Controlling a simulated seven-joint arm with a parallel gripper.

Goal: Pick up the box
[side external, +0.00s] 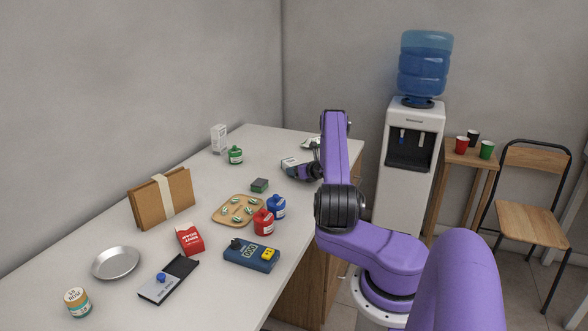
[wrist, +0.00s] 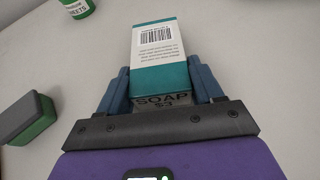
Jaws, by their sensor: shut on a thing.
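A teal and white box (wrist: 160,50) with a barcode and small print is between my gripper's blue fingers in the wrist view. The arm hides part of this area, and I cannot tell whether the box is touching the counter.
A water cooler (side external: 411,160) stands beyond the counter.

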